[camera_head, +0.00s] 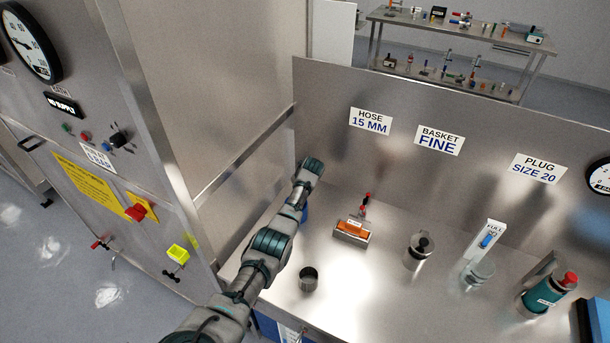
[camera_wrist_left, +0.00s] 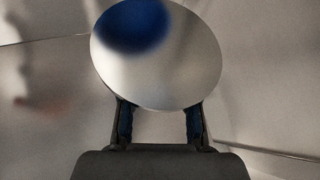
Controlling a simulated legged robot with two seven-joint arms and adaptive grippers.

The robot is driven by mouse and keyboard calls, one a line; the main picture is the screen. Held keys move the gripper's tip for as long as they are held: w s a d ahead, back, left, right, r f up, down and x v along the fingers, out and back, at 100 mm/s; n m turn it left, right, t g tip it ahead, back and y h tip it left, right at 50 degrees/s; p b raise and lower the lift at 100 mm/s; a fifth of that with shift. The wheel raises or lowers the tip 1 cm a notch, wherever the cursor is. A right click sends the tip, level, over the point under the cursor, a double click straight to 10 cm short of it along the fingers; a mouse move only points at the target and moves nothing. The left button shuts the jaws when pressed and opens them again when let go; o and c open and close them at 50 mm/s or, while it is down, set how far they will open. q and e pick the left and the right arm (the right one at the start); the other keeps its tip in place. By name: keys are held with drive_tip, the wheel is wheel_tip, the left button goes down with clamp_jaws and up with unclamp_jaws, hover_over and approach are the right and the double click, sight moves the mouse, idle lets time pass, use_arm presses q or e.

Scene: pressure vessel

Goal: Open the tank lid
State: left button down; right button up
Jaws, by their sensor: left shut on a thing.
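My left gripper (camera_wrist_left: 160,122) is shut on a round, shiny metal disc (camera_wrist_left: 160,60). The disc fills the upper middle of the left wrist view, with a dark blue patch in its surface. One finger shows at each side of its lower edge. I cannot tell if this disc is the tank lid. In the head view my left arm reaches from the bottom over the left end of the steel bench (camera_head: 340,290). Its wrist hides the fingers and the disc there. A piece of something blue (camera_head: 305,212) shows behind the arm. My right gripper is not in view.
An open metal cup (camera_head: 309,279) stands right of my forearm. Farther right are an orange item in a tray (camera_head: 352,231), a black-knobbed canister (camera_head: 420,246) and a teal cylinder (camera_head: 543,298). A steel cabinet (camera_head: 120,170) stands left. The bench front middle is clear.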

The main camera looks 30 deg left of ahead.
use_arm(q)
drive_tip(key=shift+w+d+f, duration=0.1)
drive_tip(key=shift+w, duration=0.4)
drive_tip(key=shift+d+f, duration=0.1)
drive_tip(key=shift+f, duration=0.05)
drive_tip(key=c, duration=0.9)
unclamp_jaws()
drive_tip(key=shift+c, duration=0.2)
drive_tip(key=shift+o, duration=0.5)
drive_tip(key=shift+w+f, duration=0.2)
drive_tip(key=shift+w, duration=0.1)
drive_tip(key=v, duration=1.1)
drive_tip(key=shift+s+r, duration=0.15)
drive_tip(key=shift+r, duration=0.15)
drive_tip(key=shift+f, duration=0.1)
